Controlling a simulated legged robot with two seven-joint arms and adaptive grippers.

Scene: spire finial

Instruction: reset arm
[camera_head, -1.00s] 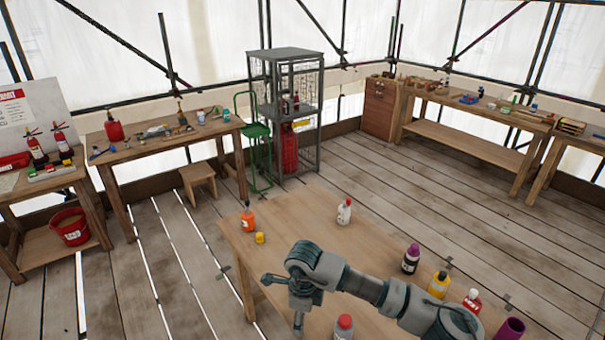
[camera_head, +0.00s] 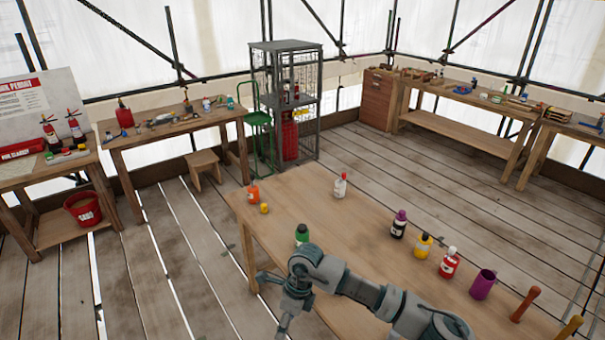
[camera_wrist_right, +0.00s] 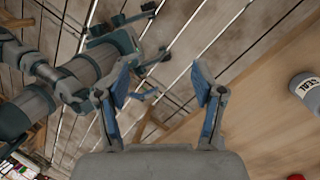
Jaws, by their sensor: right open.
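My right arm reaches in from the lower right in the head view. Its gripper (camera_head: 272,304) is open and empty at the near left edge of the wooden table (camera_head: 310,218). In the right wrist view, the two blue-padded fingers of this gripper (camera_wrist_right: 160,92) stand wide apart with nothing between them. Another grey arm of mine shows at the left of that view. Its gripper (camera_wrist_right: 142,50) has spread fingers and appears empty over the plank floor. My left arm is not in the head view.
On the table stand a green bottle (camera_head: 302,234) close to my right arm, an orange bottle (camera_head: 253,194), a white bottle (camera_head: 340,185), a purple-capped bottle (camera_head: 399,224), a yellow bottle (camera_head: 423,245), a red bottle (camera_head: 449,263) and a purple cup (camera_head: 482,285). The table's middle is clear.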

